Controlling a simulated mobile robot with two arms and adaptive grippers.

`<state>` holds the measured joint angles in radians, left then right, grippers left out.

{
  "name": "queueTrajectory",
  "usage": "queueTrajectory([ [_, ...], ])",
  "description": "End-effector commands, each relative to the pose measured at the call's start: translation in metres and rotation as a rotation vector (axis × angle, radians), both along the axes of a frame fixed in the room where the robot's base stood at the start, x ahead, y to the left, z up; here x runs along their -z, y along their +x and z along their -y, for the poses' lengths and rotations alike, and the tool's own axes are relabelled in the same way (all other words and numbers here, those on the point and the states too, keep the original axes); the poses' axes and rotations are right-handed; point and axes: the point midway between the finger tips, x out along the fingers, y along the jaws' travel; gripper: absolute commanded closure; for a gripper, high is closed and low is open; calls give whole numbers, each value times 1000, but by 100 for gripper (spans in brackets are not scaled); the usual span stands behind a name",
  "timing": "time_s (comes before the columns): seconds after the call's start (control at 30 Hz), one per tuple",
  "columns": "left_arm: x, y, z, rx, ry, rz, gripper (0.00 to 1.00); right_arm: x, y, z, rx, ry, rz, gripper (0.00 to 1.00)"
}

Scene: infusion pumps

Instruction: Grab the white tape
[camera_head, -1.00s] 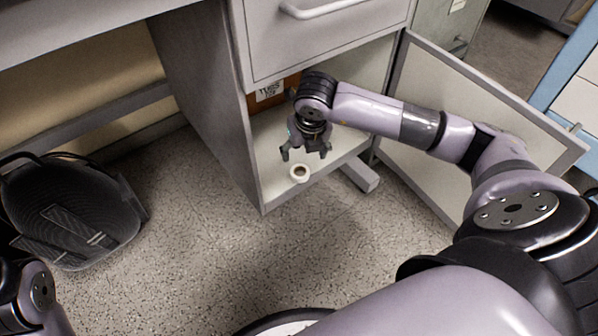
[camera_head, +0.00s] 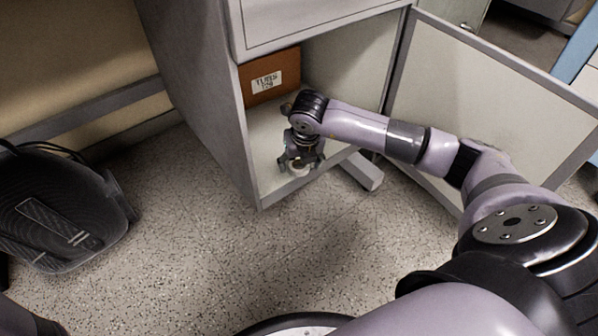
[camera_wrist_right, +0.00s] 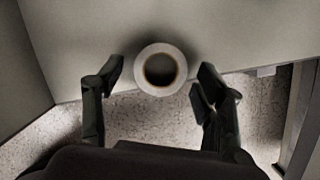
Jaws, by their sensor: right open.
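The white tape (camera_head: 299,170) is a small roll on the bottom shelf of the open cabinet, near its front edge. In the right wrist view the tape (camera_wrist_right: 160,69) shows from above with its dark round hole. My right gripper (camera_head: 302,163) is directly over the tape and partly covers it in the head view. In the wrist view the right gripper (camera_wrist_right: 158,83) is open, with one finger on each side of the roll and a gap on both sides. My left gripper is not in view.
The cabinet's left side wall (camera_head: 198,100) stands close to the tape. The open cabinet door (camera_head: 470,100) is at the right, behind my right arm. A brown box with a label (camera_head: 266,82) sits inside. A black backpack-like item (camera_head: 65,215) lies on the floor at left.

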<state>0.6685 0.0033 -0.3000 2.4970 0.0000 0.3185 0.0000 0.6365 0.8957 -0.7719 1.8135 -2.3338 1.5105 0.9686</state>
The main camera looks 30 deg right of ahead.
Motion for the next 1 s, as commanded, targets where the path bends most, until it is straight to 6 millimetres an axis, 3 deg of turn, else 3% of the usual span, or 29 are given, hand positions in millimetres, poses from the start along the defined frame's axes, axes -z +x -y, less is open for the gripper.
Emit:
queueTrajectory([
  [0.33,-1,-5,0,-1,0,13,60,4,2,1,0,0,1,36],
  [1.0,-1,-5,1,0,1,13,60,4,2,1,0,-1,1,81],
])
